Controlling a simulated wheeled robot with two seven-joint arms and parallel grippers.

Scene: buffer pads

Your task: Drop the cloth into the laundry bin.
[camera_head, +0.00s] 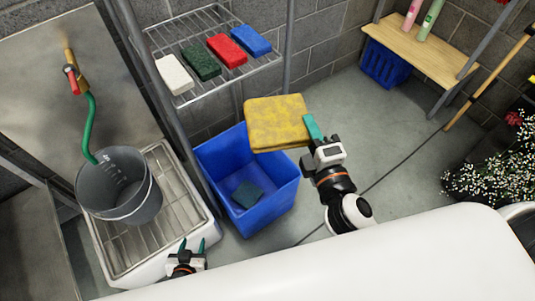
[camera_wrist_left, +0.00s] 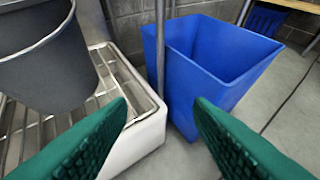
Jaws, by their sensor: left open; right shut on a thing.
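A folded yellow cloth (camera_head: 277,122) is held by my right gripper (camera_head: 312,130), which is shut on its right edge. In the head view the cloth overlaps the far right part of the blue laundry bin (camera_head: 272,208) and appears to be above its rim. The bin stands on the floor and also shows in the left wrist view (camera_wrist_left: 195,85). A dark blue-green piece (camera_head: 247,194) lies inside it. My left gripper (camera_head: 192,245) is open and empty, in front of the sink grate; its green fingers show in the left wrist view (camera_wrist_left: 160,130).
A grey bucket (camera_head: 122,190) stands on the white sink's grate (camera_head: 150,240) left of the bin, under a green hose (camera_head: 88,130). A wire rack (camera_head: 205,45) holds white, green, red and blue pads. A wooden bench (camera_head: 425,50) is at the back right.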

